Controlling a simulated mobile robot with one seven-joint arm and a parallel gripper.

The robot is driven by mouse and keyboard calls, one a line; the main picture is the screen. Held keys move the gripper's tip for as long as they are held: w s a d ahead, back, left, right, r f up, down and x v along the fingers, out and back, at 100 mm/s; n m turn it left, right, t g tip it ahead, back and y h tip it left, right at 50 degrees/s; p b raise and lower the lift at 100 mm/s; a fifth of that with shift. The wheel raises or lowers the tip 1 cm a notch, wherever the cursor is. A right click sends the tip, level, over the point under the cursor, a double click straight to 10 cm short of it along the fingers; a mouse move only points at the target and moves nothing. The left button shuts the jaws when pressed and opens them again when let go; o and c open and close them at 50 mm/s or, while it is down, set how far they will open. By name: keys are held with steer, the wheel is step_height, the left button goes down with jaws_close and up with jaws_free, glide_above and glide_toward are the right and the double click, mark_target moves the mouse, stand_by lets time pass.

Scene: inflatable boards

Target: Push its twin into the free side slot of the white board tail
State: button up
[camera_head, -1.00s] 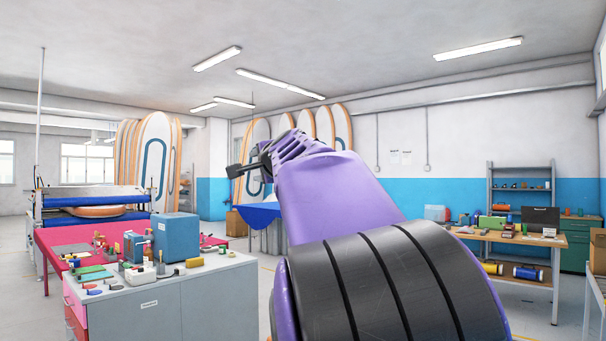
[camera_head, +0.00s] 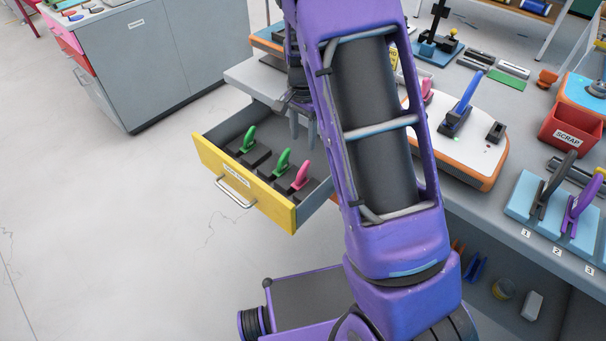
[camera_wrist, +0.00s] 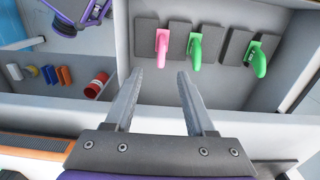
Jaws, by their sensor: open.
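The white board tail (camera_head: 468,158) with an orange edge lies on the bench, partly hidden behind my arm. A blue fin (camera_head: 462,98) stands in its middle, a pink fin (camera_head: 427,90) shows at its left, and a black side slot (camera_head: 495,132) at its right is empty. The open yellow-fronted drawer (camera_head: 256,200) holds two green fins (camera_head: 282,162) and one pink fin (camera_head: 302,175) on dark blocks. In the wrist view the pink fin (camera_wrist: 162,47) is nearest my gripper, beside the green ones (camera_wrist: 196,47). My gripper (camera_head: 303,128) is open and empty, over the drawer's bench-side part.
A red scrap bin (camera_head: 572,130) and a light-blue numbered rack (camera_head: 545,215) with dark and purple tools stand right of the board. A grey cabinet (camera_head: 165,60) stands at upper left. A shelf below the bench holds small items. The floor left of the drawer is clear.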

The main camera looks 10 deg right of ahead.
mark_target(303, 167)
steer(key=f, duration=0.4)
steer(key=f+b, duration=0.1)
steer(key=f, duration=0.8)
steer(key=shift+w+d+b, duration=0.1)
steer(key=shift+w+b, duration=0.15)
steer(key=shift+b, duration=0.05)
steer(key=shift+r, duration=0.1)
jaws_close()
